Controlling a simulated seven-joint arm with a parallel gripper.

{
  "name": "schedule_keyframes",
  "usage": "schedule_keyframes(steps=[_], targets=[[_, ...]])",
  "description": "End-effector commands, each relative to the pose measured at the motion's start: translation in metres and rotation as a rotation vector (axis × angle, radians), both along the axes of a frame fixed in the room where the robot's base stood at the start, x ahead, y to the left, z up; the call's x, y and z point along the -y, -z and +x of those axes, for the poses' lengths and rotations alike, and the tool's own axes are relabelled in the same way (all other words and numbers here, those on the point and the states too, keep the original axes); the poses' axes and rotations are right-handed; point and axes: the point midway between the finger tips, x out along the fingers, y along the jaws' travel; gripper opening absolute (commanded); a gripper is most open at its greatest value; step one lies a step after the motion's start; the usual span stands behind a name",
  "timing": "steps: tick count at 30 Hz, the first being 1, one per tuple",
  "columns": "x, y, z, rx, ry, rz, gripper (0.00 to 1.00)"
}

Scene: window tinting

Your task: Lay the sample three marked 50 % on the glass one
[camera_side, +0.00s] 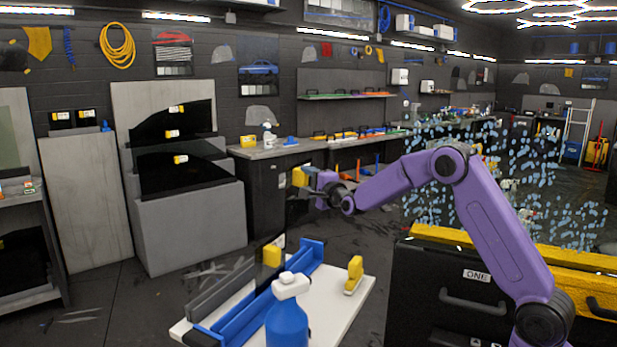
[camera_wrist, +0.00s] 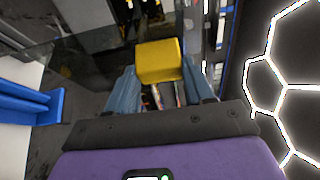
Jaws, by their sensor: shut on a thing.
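My gripper (camera_side: 314,184) is raised above the floor, left of the wet glass. It is shut on a yellow grip block (camera_side: 299,177), which also shows between the blue fingers in the wrist view (camera_wrist: 158,60). A dark, see-through sample sheet (camera_wrist: 85,48) extends from the block in the wrist view. Its marking cannot be read. A clear glass pane (camera_side: 520,185) covered in droplets stands above a black cabinet with a plate reading ONE (camera_side: 476,276). My gripper is apart from the pane. Another dark sample (camera_side: 268,262) with a yellow grip stands in a blue rack.
The blue rack (camera_side: 235,312) sits on a white board (camera_side: 330,300) at the front. A blue spray bottle (camera_side: 287,325) and a yellow tool (camera_side: 354,275) stand there too. My arm passes in front of the pane's left part. Yellow rails (camera_side: 450,236) run along the cabinet top.

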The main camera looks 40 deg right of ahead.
Motion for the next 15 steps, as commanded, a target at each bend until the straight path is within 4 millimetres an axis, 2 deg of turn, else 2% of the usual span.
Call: schedule_keyframes(steps=[15], targets=[[0.000, 0.028, 0.000, -0.002, 0.001, 0.000, 0.10]])
